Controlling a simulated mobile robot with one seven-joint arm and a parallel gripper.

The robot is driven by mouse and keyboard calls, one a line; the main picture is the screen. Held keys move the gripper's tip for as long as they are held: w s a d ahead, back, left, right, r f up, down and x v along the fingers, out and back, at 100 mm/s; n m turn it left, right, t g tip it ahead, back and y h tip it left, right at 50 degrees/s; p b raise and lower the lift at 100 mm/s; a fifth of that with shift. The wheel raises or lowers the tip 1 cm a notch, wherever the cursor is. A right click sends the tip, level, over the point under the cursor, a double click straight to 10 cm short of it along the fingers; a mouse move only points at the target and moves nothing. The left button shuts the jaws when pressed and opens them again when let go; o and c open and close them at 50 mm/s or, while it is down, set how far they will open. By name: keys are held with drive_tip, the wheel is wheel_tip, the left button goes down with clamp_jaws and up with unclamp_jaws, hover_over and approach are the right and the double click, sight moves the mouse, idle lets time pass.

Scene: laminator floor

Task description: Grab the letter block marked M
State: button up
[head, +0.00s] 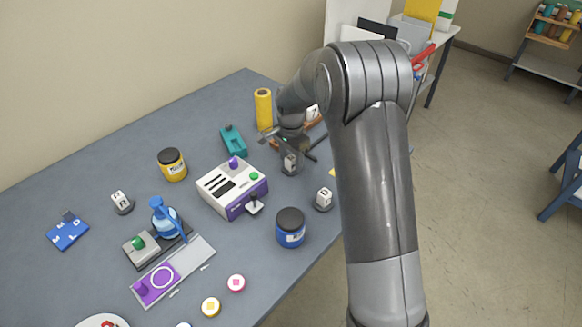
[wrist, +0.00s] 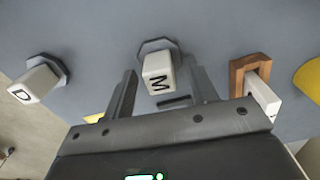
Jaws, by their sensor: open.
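The letter block marked M (wrist: 158,78) is white with a black letter and stands on a dark grey base (wrist: 152,46). In the head view a white block (head: 290,164) stands on the table just below my gripper (head: 289,147). In the wrist view my gripper (wrist: 162,72) is open, with one finger to the left and one to the right of the M block. There are gaps on both sides, and the fingers do not appear to touch it. In the head view the block is partly hidden by the gripper.
A block marked D (wrist: 30,88) stands on its own base to the left in the wrist view. A white block in a wooden holder (wrist: 246,74) is on the right. In the head view a white-purple machine (head: 232,188), yellow roll (head: 263,108) and teal tool (head: 233,140) stand nearby.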

drive_tip(key=shift+f, duration=0.35)
drive_tip(key=shift+c, duration=0.3)
drive_tip(key=shift+r, duration=0.1)
clamp_jaws()
